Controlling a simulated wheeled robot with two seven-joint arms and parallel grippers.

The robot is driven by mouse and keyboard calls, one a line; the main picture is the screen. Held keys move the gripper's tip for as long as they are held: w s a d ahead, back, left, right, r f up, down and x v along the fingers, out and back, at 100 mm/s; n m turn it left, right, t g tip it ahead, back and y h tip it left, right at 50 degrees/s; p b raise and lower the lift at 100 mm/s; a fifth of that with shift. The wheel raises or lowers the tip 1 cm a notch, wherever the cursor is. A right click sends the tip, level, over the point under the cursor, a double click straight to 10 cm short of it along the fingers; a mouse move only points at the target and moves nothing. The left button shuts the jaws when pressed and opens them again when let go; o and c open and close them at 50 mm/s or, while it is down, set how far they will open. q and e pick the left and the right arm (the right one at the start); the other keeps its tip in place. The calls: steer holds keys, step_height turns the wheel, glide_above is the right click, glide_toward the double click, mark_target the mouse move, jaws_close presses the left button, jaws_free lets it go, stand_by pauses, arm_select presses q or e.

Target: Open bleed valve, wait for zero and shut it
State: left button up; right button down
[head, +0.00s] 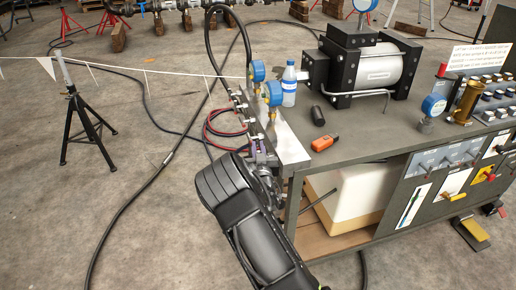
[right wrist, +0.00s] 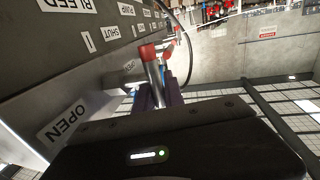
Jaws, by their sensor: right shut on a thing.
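My right gripper (head: 262,160) is at the left end of the workbench, by the valve manifold plate. In the right wrist view its fingers (right wrist: 152,97) are shut on the bleed valve handle (right wrist: 154,70), a metal lever with red parts near it. The head view hides the handle behind my gripper. Blue gauges (head: 258,71) and (head: 274,93) stand above the manifold; their readings are too small to tell. My left gripper is out of view.
On the bench are a water bottle (head: 289,86), an orange handheld device (head: 323,143), a large pump cylinder (head: 375,68) and another blue gauge (head: 433,105). A black tripod stand (head: 84,125) is at left on open floor.

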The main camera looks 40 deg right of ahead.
steer(key=shift+w+g+p, duration=0.1)
steer(key=shift+g+p, duration=0.2)
steer(key=shift+g, duration=0.1)
steer(key=shift+w+d+f+n+g+y+p, duration=0.1)
steer(key=shift+f+n+g+y+p, duration=0.2)
steer(key=shift+f+g+y, duration=0.95)
steer(key=shift+w+n+g+y+p, duration=0.1)
steer(key=shift+n+g+y+p, duration=0.25)
steer(key=shift+g, duration=1.8)
steer(key=shift+w+d+f+n+g+y+p, duration=0.15)
steer(key=shift+f+g+y+p, duration=0.45)
steer(key=shift+g, duration=1.1)
steer(key=shift+a+y, duration=0.1)
steer(key=shift+y, duration=0.2)
steer(key=c, duration=1.4)
jaws_free()
steer(key=shift+s+f, duration=0.1)
steer(key=shift+c, duration=0.2)
